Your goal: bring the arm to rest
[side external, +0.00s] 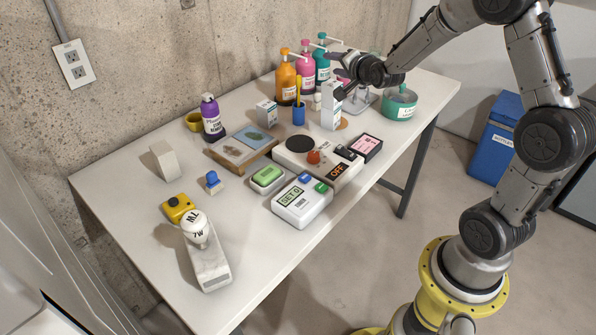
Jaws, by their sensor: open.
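My gripper (342,75) is at the far end of the white table (130,200), with its fingers pointing left. It is open, and I see nothing held between the fingers. The fingertips are close to a white carton (331,108) and to the teal pump bottle (322,68) behind. Whether a finger touches the carton I cannot tell. My arm comes in from the right, bent high over the floor beside the table. The gripper partly hides a metal stand (362,104) behind the carton.
Orange (286,84) and pink (305,72) pump bottles stand at the back. A teal tub (400,104) is right of the gripper. A blue cup (298,115), a device with a red knob (313,157) and several smaller items crowd the middle. The table's near left is clearer.

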